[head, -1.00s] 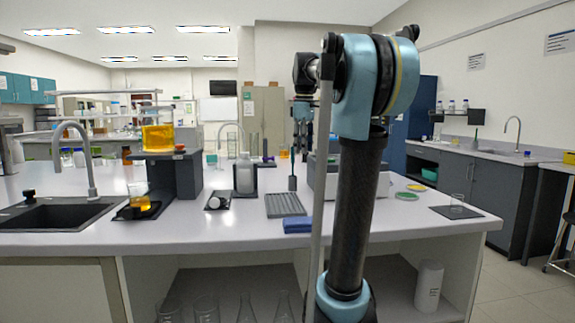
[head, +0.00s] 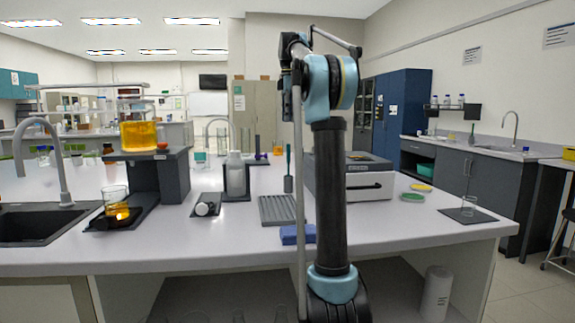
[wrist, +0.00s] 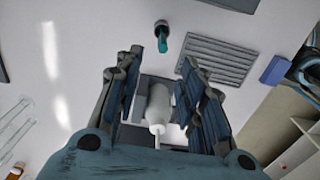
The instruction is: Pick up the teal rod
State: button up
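The teal rod (head: 288,160) stands upright in a small dark holder on the bench, left of my arm in the head view. In the wrist view the teal rod (wrist: 162,42) shows near the top centre, beyond my fingertips. My gripper (wrist: 160,68) is open, with its two blue-grey fingers spread wide and nothing gripped. The rod is apart from the fingers. A white bottle (wrist: 158,105) appears between the fingers in the wrist view; its distance below them is unclear.
A grey ribbed rack (head: 280,209) and a blue block (head: 292,235) lie in front of the rod. The white bottle (head: 236,172) stands to its left. A boxy instrument (head: 368,182) is at right. The sink (head: 40,224) is far left. Bare bench lies around the rod's holder.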

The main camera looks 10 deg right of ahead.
send_near(288, 163)
jog(key=shift+w+d, duration=0.25)
jog(key=shift+w, duration=0.4)
jog(key=shift+s+f, duration=0.2)
jog(key=shift+f, duration=2.7)
grip_shut()
